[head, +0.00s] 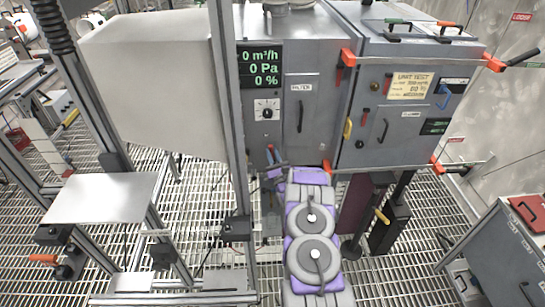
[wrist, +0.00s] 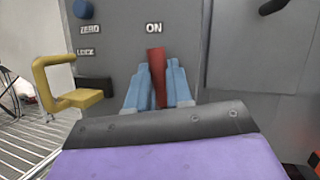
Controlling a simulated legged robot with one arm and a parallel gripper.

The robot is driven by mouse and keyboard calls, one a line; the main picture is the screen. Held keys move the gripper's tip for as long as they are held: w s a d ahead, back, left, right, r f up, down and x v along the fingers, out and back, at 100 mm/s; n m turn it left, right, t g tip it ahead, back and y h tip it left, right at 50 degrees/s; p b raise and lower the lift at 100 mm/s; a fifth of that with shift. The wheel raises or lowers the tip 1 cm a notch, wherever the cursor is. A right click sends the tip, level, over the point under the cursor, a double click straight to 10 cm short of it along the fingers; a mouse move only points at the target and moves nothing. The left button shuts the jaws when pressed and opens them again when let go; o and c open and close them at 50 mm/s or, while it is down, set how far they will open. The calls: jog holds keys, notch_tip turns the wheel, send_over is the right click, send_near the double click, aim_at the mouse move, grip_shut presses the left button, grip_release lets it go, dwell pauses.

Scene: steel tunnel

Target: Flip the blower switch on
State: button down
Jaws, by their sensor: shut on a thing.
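The blower switch is a red lever (wrist: 157,65) on the front of a grey cabinet (head: 262,130). In the head view my gripper (head: 274,155) is at the cabinet's lower front, below the dial (head: 267,109); the lever is hardly visible there. The green display (head: 260,68) reads 0 m³/h, 0 Pa and 0 %. The lever's lower end is hidden by my gripper.
A yellow handle (wrist: 55,85) sticks out left of the lever in the wrist view. A second cabinet (head: 405,100) with orange corner clamps stands to the right. A metal frame post (head: 228,110) rises close to the left of the gripper. Grated floor lies below.

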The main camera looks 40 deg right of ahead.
dwell(0.4)
jog(key=c, duration=1)
grip_release()
jog(key=shift+d, duration=0.1)
jog(key=shift+v, duration=8.75)
jog(key=shift+w+d+f, duration=0.1)
jog(key=shift+f, duration=0.1)
